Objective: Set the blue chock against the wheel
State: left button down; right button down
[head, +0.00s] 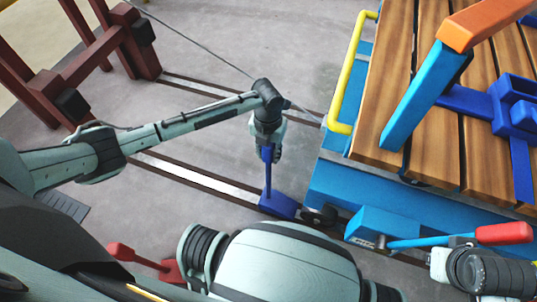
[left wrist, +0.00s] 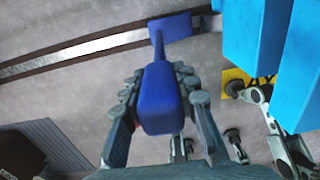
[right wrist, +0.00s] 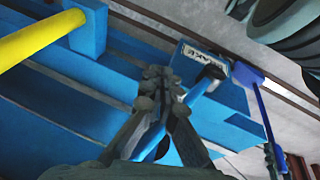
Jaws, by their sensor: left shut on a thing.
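The blue chock (head: 278,205) is at the near rail, just left of the cart's dark wheel (head: 323,215); I cannot tell whether they touch. Its upright handle rises to my left gripper (head: 268,148). In the left wrist view the fingers (left wrist: 160,98) are shut on the thick blue grip (left wrist: 160,110), with the chock's block beyond it. My right gripper (right wrist: 163,80) has its fingertips close together, in front of the blue brake lever (right wrist: 195,95). In the head view, part of my right arm shows at the lower right, below the lever's red handle (head: 505,233).
The blue cart with a wooden deck (head: 385,130) and yellow rail (head: 350,75) fills the right. A red chock-like tool (head: 150,262) lies at the lower left. Dark red frames (head: 135,40) stand at upper left. Floor (head: 215,130) between the rails is clear.

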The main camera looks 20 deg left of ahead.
pick_arm(q)
jog(key=shift+w+f, duration=0.1)
jog(key=shift+f, duration=0.4)
pick_arm(e)
jog(key=shift+r, duration=0.7)
pick_arm(q)
jog(key=shift+f, duration=0.15)
pick_arm(e)
jog(key=shift+f, duration=0.1)
pick_arm(q)
jog(key=c, duration=1.2)
grip_release()
pick_arm(e)
jog(key=shift+w+a, duration=0.1)
jog(key=shift+a, duration=0.05)
pick_arm(q)
jog(key=shift+r, duration=0.3)
notch_tip(320, 180, up, 12)
jog(key=shift+a+f+p, duration=0.1)
jog(key=shift+f+p, duration=0.1)
jog(key=shift+p, duration=0.7)
pick_arm(e)
jog(key=x, duration=0.4)
jog(key=shift+a+f, duration=0.3)
